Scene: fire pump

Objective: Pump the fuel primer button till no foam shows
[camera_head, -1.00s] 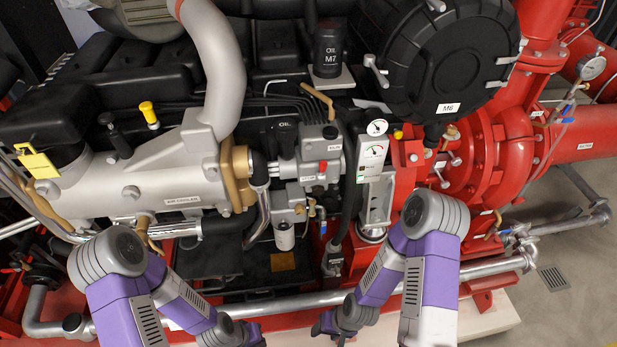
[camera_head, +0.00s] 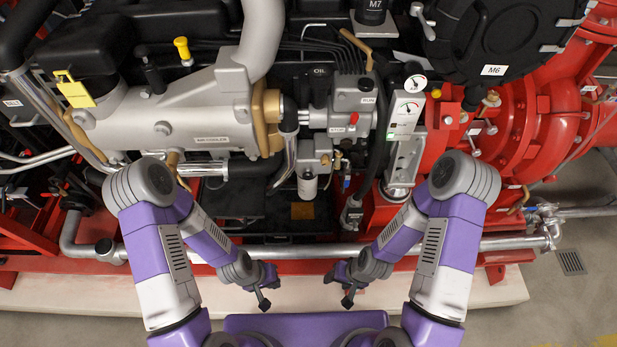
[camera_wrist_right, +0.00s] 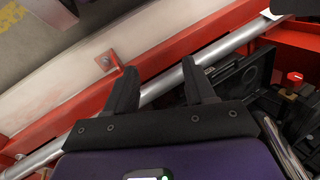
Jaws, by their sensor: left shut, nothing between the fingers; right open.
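A grey fuel unit (camera_head: 350,100) sits on the engine's front side, with a black round cap (camera_head: 366,84) and a small red knob (camera_head: 354,117). A white cylinder (camera_head: 307,185) hangs below a grey block (camera_head: 312,160). I cannot tell which part is the primer button, and no foam can be made out. My left gripper (camera_head: 264,301) is shut and empty, in front of the pump's base and well below the fuel unit. My right gripper (camera_head: 347,300) is to its right, open and empty; its spread fingers show in the right wrist view (camera_wrist_right: 160,85).
A horizontal silver pipe (camera_head: 300,252) runs along the front, above a pale plinth (camera_head: 460,292). A gauge panel (camera_head: 406,115) and a red pump housing (camera_head: 510,125) stand right of the fuel unit. A silver air cooler (camera_head: 210,120) is to the left.

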